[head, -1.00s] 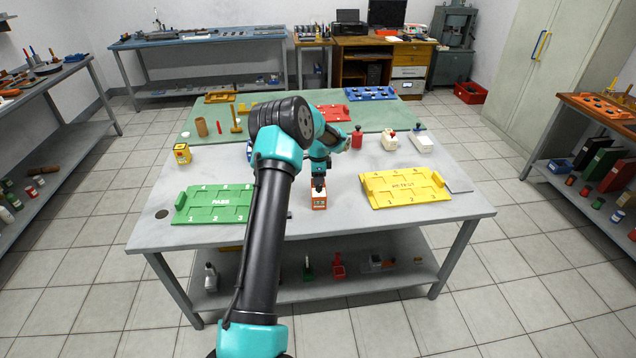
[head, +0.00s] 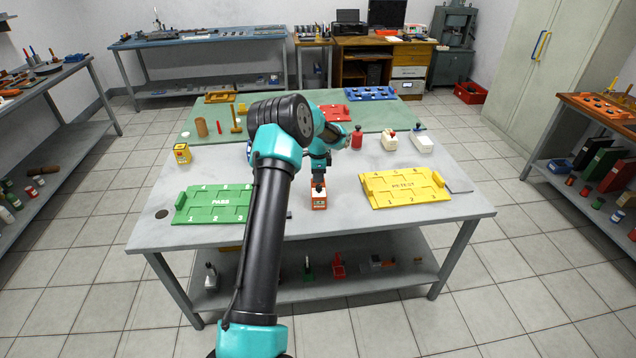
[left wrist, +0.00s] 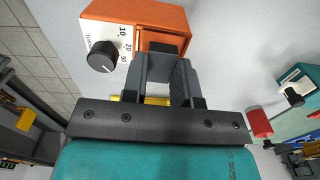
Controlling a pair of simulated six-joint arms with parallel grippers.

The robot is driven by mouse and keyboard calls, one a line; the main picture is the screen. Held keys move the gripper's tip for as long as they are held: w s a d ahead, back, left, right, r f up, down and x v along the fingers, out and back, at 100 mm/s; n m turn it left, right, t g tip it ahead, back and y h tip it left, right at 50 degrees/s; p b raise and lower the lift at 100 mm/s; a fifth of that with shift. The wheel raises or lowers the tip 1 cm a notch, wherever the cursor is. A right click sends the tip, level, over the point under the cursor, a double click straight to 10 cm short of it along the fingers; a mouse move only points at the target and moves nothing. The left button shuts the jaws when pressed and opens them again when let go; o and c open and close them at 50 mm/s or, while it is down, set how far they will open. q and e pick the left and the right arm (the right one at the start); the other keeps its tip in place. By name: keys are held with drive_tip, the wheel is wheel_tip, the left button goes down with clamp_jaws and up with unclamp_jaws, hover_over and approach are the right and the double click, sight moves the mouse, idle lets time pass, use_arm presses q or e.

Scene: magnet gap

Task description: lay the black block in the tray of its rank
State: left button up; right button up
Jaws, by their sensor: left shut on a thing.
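My left gripper (head: 319,182) points down at an orange box (head: 319,203) near the table's front middle. In the left wrist view its two grey fingers (left wrist: 166,72) are closed on the small black block (left wrist: 168,47), which is at or against the orange box (left wrist: 173,20); contact is hard to tell. The box has a white face with a black dial (left wrist: 103,55) and figures 10, 20, 50. A green tray (head: 213,204) marked PASS, with numbered places, lies left. A yellow tray (head: 404,187), seemingly marked RE-TEST, lies right. My right gripper is out of view.
Behind stand a yellow box (head: 182,153), a red bottle-like object (head: 357,138) and two white devices (head: 390,139). A red tray (head: 334,112) and blue tray (head: 370,94) lie farther back. My left arm hides the green tray's right end.

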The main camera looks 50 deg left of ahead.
use_arm(q)
drive_tip(key=shift+r, duration=1.85)
